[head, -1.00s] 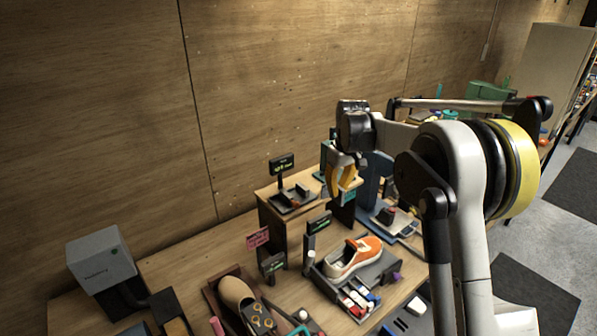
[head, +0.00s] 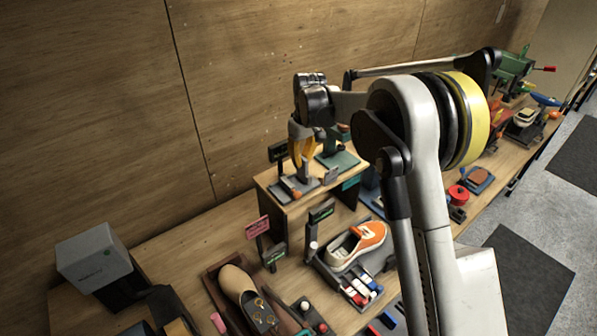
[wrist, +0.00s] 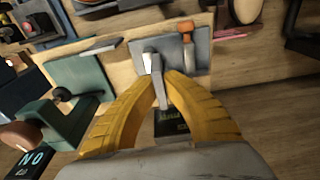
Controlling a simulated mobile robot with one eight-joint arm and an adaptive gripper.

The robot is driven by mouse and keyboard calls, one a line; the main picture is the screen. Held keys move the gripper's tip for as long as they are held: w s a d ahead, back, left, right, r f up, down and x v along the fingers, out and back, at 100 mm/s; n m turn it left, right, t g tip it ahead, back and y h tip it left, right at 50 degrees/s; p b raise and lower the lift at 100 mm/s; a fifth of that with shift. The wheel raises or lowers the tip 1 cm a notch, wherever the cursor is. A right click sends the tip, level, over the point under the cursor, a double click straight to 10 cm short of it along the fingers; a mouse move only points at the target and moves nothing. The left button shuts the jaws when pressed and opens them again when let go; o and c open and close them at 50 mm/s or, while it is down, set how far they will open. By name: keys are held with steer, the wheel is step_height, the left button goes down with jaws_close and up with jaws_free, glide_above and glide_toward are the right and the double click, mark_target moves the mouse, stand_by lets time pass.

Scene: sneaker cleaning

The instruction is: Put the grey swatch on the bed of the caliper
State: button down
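The caliper (head: 291,189) stands on top of the wooden stand, with a grey bed (wrist: 200,62) and an orange-tipped part (wrist: 187,30). My gripper (head: 302,166) is above it, its yellow fingers pointing down. In the wrist view the fingertips (wrist: 163,78) nearly meet around a narrow pale grey piece, which appears to be the grey swatch (wrist: 158,88). It is upright and seen nearly edge-on in front of the bed. Whether it touches the bed is unclear. The fingers partly hide the caliper and its dark display (wrist: 172,125).
A green device (wrist: 75,90) with a dark display stands beside the caliper on the stand. A flat grey piece (wrist: 100,47) lies next to it. An orange sneaker (head: 356,245) sits in a tray below. The plywood wall is close behind.

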steer(key=shift+s+a+f, duration=0.2)
steer(key=shift+a+f, duration=0.25)
step_height(320, 180, down, 4)
steer(key=shift+w+r, duration=0.1)
steer(key=shift+f, duration=0.25)
steer(key=c, duration=1.9)
jaws_free()
